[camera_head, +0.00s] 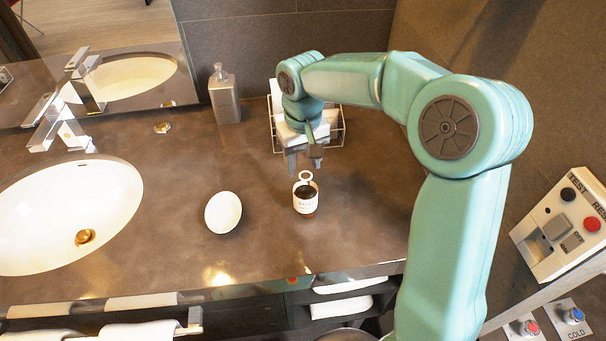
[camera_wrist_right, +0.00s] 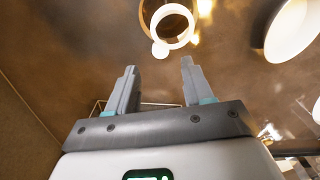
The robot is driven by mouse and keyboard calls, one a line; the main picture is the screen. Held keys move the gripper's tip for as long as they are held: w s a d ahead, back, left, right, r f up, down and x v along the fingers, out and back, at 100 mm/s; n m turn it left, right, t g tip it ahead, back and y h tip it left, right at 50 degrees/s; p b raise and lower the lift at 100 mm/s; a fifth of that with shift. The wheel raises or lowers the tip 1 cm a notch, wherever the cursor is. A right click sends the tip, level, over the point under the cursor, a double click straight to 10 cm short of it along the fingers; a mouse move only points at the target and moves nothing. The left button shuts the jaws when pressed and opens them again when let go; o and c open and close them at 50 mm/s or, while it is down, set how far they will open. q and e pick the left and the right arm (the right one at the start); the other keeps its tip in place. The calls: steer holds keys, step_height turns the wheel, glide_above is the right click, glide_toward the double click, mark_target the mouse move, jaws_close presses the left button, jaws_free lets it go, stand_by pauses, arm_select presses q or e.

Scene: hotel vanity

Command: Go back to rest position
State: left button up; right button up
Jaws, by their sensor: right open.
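My right arm reaches in from the right in the head view. My left gripper is not in view.
A white oval dish (camera_head: 223,212) lies left of the bottle. A wire basket (camera_head: 338,135) with white items stands under my arm. A soap dispenser (camera_head: 224,95), sink (camera_head: 60,210) and faucet (camera_head: 62,130) are leftward. A button panel (camera_head: 565,225) is at right.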

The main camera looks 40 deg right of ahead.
step_height(320, 180, up, 6)
steer(key=shift+f, duration=0.25)
